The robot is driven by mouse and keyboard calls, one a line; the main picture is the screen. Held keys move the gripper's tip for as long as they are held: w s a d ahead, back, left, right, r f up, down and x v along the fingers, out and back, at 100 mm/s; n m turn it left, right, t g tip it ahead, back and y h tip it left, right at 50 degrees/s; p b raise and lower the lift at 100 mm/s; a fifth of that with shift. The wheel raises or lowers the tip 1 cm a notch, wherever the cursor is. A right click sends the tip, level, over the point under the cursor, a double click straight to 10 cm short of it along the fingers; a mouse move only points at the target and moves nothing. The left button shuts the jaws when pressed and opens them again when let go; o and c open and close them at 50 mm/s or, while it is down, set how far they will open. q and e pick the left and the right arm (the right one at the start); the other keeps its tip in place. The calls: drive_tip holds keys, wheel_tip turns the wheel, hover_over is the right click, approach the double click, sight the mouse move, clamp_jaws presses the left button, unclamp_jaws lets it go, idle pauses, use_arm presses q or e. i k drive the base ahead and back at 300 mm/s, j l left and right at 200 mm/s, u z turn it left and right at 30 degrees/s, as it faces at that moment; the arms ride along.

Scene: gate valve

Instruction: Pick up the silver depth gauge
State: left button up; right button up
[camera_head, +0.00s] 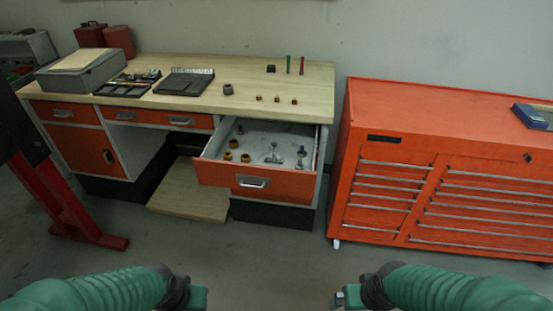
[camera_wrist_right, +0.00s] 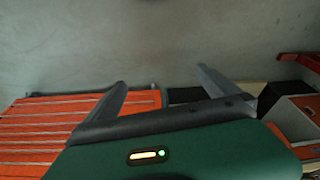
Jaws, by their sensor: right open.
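An orange drawer (camera_head: 258,181) of the workbench is pulled open. Inside it, a small silver T-shaped piece (camera_head: 274,155) lies near the middle and looks like the depth gauge. A second small silver-grey piece (camera_head: 301,153) is to its right, so I cannot be fully sure which is the gauge. My right gripper (camera_wrist_right: 162,80) is open and empty, its two grey fingers spread apart. In the head view, it is at the bottom right (camera_head: 345,298), well short of the drawer. My left gripper (camera_head: 198,297) is at the bottom, also far from the drawer; its fingers do not show clearly.
Several brass rings (camera_head: 233,143) lie in the drawer's left part. The wooden benchtop (camera_head: 225,105) holds a grey case, black trays and small parts. An orange tool cabinet (camera_head: 440,180) stands close on the right. A red-legged stand (camera_head: 62,200) is at left. The floor before the drawer is clear.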

sight(274, 160)
drive_tip(key=i+j, duration=0.2)
drive_tip(key=i, duration=0.25)
drive_tip(key=i+j, duration=0.25)
drive_tip(key=i, duration=0.15)
drive_tip(key=i+j, duration=0.2)
drive_tip(key=i, duration=0.25)
drive_tip(key=i+j+u, duration=0.1)
drive_tip(key=i, duration=0.3)
drive_tip(key=i+j, duration=0.3)
drive_tip(key=i, duration=0.15)
